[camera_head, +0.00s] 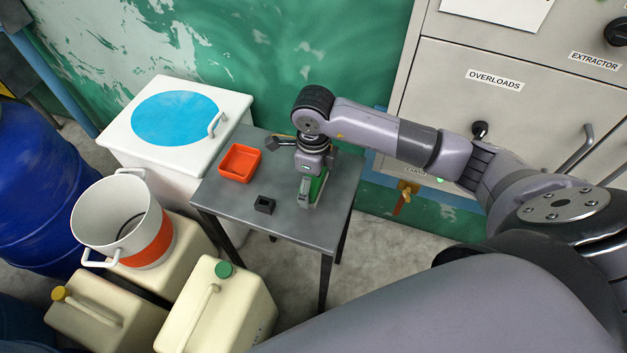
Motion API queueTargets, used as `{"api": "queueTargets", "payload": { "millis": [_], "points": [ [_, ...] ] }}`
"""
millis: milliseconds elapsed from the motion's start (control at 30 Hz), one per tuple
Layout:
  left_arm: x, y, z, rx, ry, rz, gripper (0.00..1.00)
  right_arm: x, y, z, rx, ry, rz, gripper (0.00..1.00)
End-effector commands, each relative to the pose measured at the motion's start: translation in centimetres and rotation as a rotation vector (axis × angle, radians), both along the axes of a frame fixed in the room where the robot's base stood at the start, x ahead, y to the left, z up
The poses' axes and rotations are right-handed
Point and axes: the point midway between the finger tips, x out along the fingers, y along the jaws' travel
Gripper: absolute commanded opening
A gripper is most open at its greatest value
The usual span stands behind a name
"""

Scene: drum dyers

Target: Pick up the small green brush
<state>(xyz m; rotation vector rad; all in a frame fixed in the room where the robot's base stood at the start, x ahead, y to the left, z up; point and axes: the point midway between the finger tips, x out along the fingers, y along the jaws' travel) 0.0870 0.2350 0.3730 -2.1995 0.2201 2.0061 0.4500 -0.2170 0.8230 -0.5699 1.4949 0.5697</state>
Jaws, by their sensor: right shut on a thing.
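The small green brush (317,187) is on or just above the small grey table (233,209), toward its right side. My right gripper (309,190) points down over the brush and is shut on it. The gripper hides part of the brush, and I cannot tell whether its lower end touches the tabletop. My left gripper is not in view.
An orange tray (239,163) and a small black block (264,205) stand on the table left of the gripper. A white chest (205,150) is behind left. A pot (160,238) and jugs (222,310) crowd the left; a grey cabinet (450,90) is right.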

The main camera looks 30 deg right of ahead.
Motion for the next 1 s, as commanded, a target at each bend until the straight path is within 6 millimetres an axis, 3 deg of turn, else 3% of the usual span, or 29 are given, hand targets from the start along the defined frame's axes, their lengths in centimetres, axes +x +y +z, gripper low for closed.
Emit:
{"api": "queueTargets", "payload": {
  "millis": [267, 467, 667, 1000],
  "points": [
    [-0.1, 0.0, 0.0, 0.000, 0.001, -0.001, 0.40, 0.0, 0.0, 0.2, 0.000, -0.001, 0.000, 0.56],
    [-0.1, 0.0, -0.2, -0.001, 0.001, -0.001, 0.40, 0.2, 0.0, 1.9, 0.000, -0.005, 0.000, 0.56],
    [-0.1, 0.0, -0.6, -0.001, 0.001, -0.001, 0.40, 0.2, 0.0, 5.8, 0.000, -0.008, 0.001, 0.56],
    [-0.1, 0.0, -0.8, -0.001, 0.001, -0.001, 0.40, 0.2, -0.1, 14.4, -0.001, -0.008, 0.000, 0.56]
  ]
}}
